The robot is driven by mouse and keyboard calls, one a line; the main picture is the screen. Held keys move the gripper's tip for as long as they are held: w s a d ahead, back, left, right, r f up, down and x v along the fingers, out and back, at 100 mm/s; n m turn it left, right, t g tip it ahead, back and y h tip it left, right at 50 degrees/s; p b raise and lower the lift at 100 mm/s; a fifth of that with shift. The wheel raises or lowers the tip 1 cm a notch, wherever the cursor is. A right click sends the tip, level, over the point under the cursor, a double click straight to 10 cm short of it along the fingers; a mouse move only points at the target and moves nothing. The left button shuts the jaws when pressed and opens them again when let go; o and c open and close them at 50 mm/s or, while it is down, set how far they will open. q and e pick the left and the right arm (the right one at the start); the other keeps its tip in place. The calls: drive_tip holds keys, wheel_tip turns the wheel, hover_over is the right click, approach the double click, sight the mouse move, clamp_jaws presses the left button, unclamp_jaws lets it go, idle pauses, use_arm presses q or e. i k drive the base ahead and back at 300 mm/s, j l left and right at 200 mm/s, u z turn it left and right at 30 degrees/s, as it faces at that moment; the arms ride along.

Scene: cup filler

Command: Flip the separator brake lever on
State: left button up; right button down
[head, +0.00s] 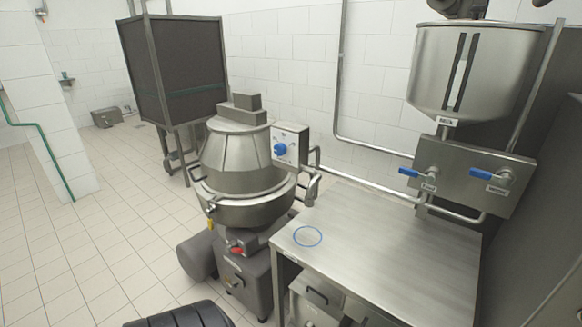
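The separator (244,160) is a steel machine with a conical top and round bowl on a dark grey base, standing on the floor left of the steel table. A small red part (237,250) sits low on its front, and a small yellow part (210,223) hangs at the left under the bowl. A metal handle (312,188) is at the bowl's right side. I cannot tell for certain which of these is the brake lever, or its position. Neither of my grippers is in view.
A steel table (380,240) with a blue ring mark (308,236) stands at the right. Above it are a hopper (470,75) and a panel with blue-handled valves (455,170). A blue knob (280,149) is on the separator's box. A dark cabinet (175,70) stands behind. The left floor is open.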

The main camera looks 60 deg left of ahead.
sight(228, 249)
drive_tip(key=u, duration=2.3)
